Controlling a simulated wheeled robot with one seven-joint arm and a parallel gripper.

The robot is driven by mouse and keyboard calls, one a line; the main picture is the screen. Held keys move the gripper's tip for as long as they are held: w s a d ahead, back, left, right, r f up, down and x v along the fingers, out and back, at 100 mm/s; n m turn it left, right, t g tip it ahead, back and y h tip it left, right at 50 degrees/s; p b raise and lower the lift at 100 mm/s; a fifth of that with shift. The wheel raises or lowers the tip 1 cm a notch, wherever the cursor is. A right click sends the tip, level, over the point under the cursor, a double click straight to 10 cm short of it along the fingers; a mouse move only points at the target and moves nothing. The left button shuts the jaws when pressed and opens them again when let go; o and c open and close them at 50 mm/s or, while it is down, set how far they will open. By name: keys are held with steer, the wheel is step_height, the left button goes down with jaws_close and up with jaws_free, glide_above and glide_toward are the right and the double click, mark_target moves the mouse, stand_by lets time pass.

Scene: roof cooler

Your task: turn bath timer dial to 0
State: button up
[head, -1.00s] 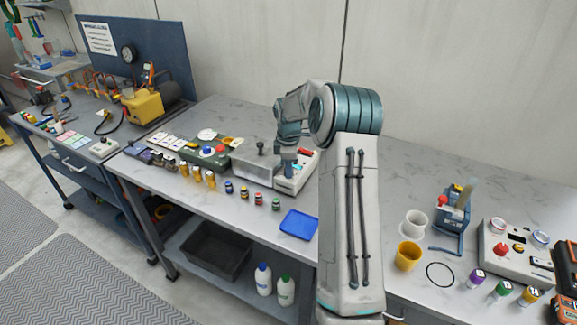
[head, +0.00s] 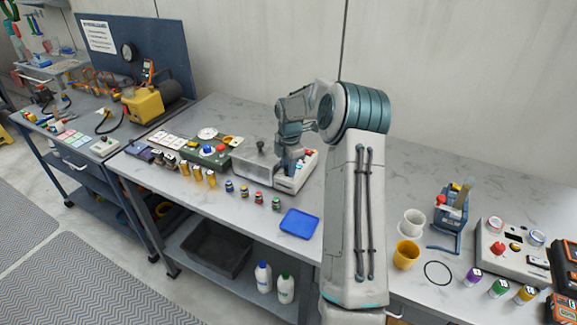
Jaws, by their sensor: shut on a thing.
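The bath unit, a grey metal box (head: 252,164) with a dark knob on its lid, stands on the middle bench. Its pale control panel (head: 301,176) is at its right end. My gripper (head: 286,172) reaches down onto this panel from above. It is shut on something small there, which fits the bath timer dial. The dial itself is hidden behind the gripper, so its reading cannot be seen. A red part (head: 309,152) of the panel shows just right of my wrist.
A blue tray (head: 300,224) and several small jars (head: 245,192) lie in front of the unit. A green device (head: 205,152) stands to its left. Cups (head: 407,255) and a control box (head: 512,250) stand at the right. Bare bench lies behind the unit.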

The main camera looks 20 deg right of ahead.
steer(key=shift+w+r, duration=0.1)
steer(key=o, duration=1)
steer(key=r, duration=0.4)
steer(key=r+b, duration=0.1)
steer(key=r, duration=0.8)
steer(key=shift+s+r, duration=0.35)
steer(key=shift+r, duration=0.05)
